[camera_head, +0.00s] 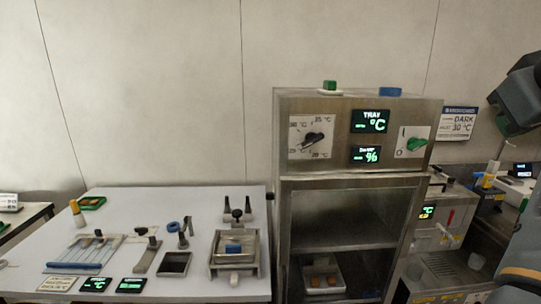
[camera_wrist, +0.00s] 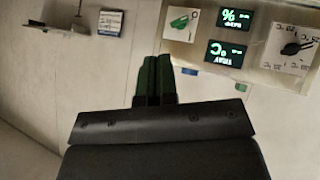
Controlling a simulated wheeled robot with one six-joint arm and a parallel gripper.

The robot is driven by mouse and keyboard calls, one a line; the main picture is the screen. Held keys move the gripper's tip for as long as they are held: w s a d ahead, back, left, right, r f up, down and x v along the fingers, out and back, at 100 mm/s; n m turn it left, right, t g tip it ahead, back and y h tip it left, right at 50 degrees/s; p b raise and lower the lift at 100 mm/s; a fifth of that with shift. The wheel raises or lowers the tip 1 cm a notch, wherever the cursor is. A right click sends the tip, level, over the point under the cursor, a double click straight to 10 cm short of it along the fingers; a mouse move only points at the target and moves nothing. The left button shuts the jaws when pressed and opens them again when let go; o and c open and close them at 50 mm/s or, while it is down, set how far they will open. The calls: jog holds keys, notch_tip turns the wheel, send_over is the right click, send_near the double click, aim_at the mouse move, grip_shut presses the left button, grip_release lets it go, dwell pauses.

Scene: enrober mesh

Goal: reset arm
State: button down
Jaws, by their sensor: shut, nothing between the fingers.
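My gripper (camera_wrist: 154,82) shows in the wrist view with its two green-tipped fingers side by side, shut and empty. Behind the fingers, that view shows the front panel of the metal cabinet (camera_wrist: 262,64), upside down, with its green switch, displays and dial.
A white table (camera_head: 140,205) on the left carries several tools, small trays and displays. A machine with a green display (camera_head: 428,212) stands right of the cabinet. A sign (camera_head: 459,124) hangs on the wall. A green block (camera_head: 329,85) and a blue block (camera_head: 390,91) sit on the cabinet.

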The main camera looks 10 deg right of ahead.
jog(key=w+d+f+m+g, duration=0.2)
jog(key=d+f+m, duration=0.25)
jog(key=f, duration=0.65)
jog(key=w+a+f+g+y, duration=0.1)
jog(key=w+a+f, duration=0.2)
jog(key=f, duration=0.4)
jog(key=w+a+f+y, duration=0.2)
jog(key=a+f, duration=0.1)
jog(key=f, duration=0.4)
jog(key=s+a+f+n+g+y, duration=0.1)
jog(key=a+f+n, duration=0.5)
jog(key=a+f, duration=1)
jog(key=a+g+y, duration=0.1)
jog(key=a, duration=0.2)
jog(key=shift+s+a+f+y, duration=0.3)
jog(key=shift+s+a+f, duration=0.05)
jog(key=shift+a+f, duration=0.05)
